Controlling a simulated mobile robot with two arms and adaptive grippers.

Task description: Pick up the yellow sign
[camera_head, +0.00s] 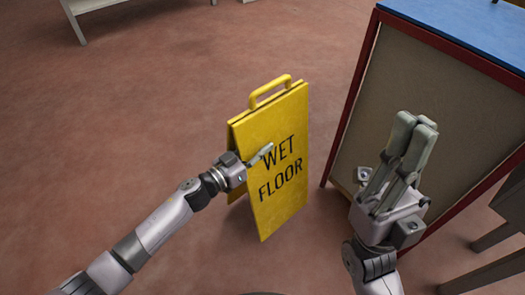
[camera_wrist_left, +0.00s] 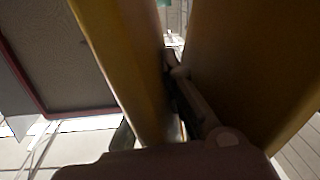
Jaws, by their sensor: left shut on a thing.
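The yellow sign (camera_head: 279,190) with "WET FLOOR" on its front stands upright, a folding board with a loop handle on top. I cannot tell if its bottom edge touches the floor. My left gripper (camera_head: 252,163) is shut on the left edge of its front panel, with one finger visible across the front. In the left wrist view the front panel (camera_wrist_left: 125,60) passes between the fingers, and one finger lies between the two panels of the sign (camera_wrist_left: 235,60). My right gripper (camera_head: 414,124) is empty, its fingers together, to the right of the sign.
A cabinet (camera_head: 455,110) with a red frame and blue top stands close to the right of the sign. A grey bench or table (camera_head: 505,220) is at the right edge. White furniture legs (camera_head: 75,22) show at the top left. The reddish floor (camera_head: 130,110) at left is clear.

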